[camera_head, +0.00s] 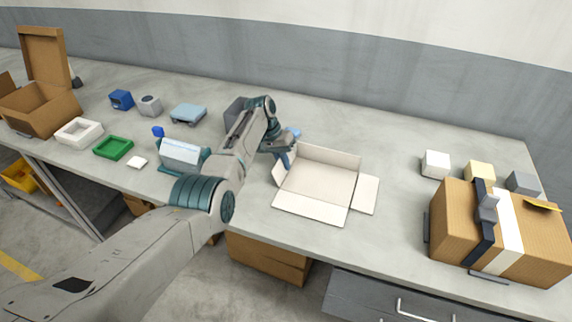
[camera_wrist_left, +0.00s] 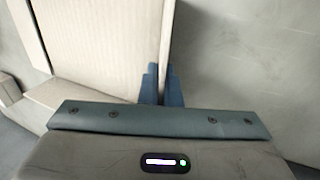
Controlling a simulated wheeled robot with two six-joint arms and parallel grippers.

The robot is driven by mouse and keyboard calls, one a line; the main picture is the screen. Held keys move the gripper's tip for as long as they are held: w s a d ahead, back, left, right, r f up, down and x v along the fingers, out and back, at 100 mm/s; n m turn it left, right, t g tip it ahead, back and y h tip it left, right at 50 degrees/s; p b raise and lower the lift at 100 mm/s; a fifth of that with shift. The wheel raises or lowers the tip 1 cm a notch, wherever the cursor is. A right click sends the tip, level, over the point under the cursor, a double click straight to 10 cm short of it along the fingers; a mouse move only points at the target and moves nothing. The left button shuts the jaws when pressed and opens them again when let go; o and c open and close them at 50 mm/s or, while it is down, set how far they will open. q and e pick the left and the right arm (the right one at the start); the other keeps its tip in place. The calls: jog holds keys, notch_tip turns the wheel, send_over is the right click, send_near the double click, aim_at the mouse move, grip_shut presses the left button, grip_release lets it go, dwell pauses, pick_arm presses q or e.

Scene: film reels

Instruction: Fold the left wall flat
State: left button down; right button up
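A shallow cream box (camera_head: 318,181) lies open on the table. Its left wall (camera_head: 279,171) stands up, as does its back wall (camera_head: 330,155). Its front flap (camera_head: 310,207) and right flap (camera_head: 366,194) lie flat. My left gripper (camera_head: 288,152) is at the far end of the left wall. In the left wrist view my two blue fingers (camera_wrist_left: 160,85) are close together, one on each side of the thin wall edge (camera_wrist_left: 166,35), and appear shut on it. My right gripper is not in view.
A taped cardboard box (camera_head: 457,226) stands at the right, with small blocks (camera_head: 436,164) behind it. Left of my arm are a green tray (camera_head: 113,148), a white tray (camera_head: 79,132) and an open carton (camera_head: 40,110). The table behind the box is clear.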

pick_arm(q)
jog(key=shift+w+a+f+g+h+b, duration=0.15)
jog(key=shift+a+f+g+h+b, duration=0.2)
jog(key=shift+h+b, duration=0.8)
jog(key=shift+b, duration=0.4)
jog(key=shift+r+h, duration=0.1)
jog(key=shift+h, duration=0.15)
